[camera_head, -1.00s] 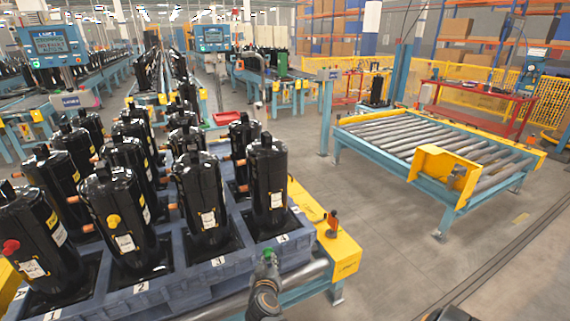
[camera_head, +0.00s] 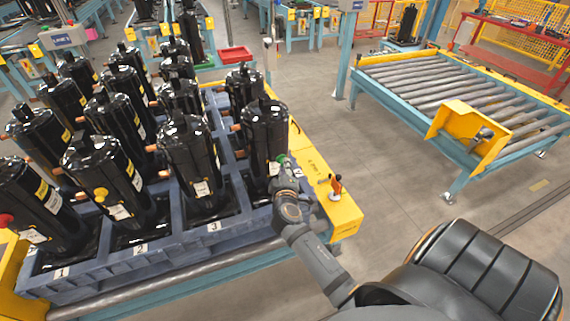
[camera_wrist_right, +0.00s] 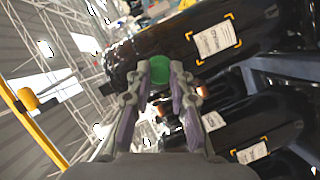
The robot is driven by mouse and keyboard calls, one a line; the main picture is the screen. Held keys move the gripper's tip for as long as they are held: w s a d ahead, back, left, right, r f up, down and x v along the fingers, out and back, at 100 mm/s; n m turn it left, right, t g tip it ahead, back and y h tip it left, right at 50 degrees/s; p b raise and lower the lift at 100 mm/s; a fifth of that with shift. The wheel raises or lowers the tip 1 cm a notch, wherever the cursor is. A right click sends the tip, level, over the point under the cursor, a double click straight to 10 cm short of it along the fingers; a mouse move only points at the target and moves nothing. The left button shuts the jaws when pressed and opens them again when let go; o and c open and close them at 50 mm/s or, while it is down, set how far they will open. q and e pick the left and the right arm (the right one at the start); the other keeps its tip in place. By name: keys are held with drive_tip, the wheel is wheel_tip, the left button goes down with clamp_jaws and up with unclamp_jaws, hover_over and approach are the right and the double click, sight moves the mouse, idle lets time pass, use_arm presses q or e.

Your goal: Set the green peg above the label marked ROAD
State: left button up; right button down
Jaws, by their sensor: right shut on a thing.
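The green peg (camera_head: 282,159) is in my right gripper (camera_head: 284,167), in front of the rightmost front black compressor (camera_head: 265,132). In the right wrist view the peg's round green end (camera_wrist_right: 160,70) shows between the fingertips (camera_wrist_right: 160,80), close to a black compressor (camera_wrist_right: 185,45). I cannot tell if it touches. That compressor has a white label (camera_wrist_right: 214,40) in yellow corner marks; its words are too small to read. In the head view a label (camera_head: 274,168) sits beside the gripper. My left gripper is not in view.
The compressors stand in a blue pallet (camera_head: 185,237) numbered along its front. A red peg (camera_head: 6,220) and a yellow peg (camera_head: 101,194) are on two front compressors. Open floor lies beyond.

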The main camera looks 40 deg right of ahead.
sight(280, 162)
drive_tip(key=w, duration=0.2)
drive_tip(key=w+b, duration=0.1)
drive_tip(key=shift+w+d, duration=0.55)
drive_tip(key=shift+w, duration=0.6)
drive_tip(key=shift+b, duration=0.45)
idle(0.6)
drive_tip(key=shift+w+d, duration=0.15)
drive_tip(key=shift+w, duration=0.5)
idle(0.6)
